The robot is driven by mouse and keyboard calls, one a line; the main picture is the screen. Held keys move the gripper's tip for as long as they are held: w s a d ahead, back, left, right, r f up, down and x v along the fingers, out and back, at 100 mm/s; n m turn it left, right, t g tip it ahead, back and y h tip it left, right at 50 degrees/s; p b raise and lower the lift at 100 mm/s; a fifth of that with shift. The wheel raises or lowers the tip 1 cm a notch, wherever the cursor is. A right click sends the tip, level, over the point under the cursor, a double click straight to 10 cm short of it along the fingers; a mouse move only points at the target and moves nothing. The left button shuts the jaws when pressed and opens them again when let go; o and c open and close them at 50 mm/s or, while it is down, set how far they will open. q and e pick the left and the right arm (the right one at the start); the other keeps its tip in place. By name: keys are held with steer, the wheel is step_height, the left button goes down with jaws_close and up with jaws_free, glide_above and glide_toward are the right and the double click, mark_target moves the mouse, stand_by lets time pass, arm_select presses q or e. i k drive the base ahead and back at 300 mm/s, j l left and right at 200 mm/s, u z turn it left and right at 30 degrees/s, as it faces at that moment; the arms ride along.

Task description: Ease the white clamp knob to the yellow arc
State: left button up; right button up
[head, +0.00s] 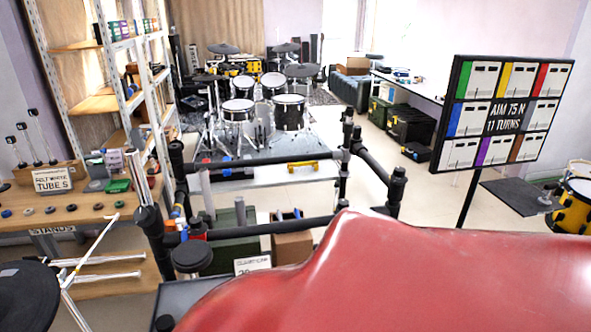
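I cannot make out a white clamp knob or a yellow arc in the head view. A large glossy red surface (420,275) fills the lower right and hides what lies behind it; I cannot tell what it is. A dark round pad (25,297) sits at the lower left edge, beside pale metal stand rods (92,248). Neither of my grippers is in view.
A black pipe rack (265,158) stands mid-view. A workbench (75,207) with small parts and a "TUBES" sign is at left, below shelves (100,102). A drum kit (240,110) stands behind. A board (500,115) at right reads "AIM 75 N 11 TURNS".

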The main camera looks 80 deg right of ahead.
mark_target(342, 203)
steer(key=z, duration=2.25)
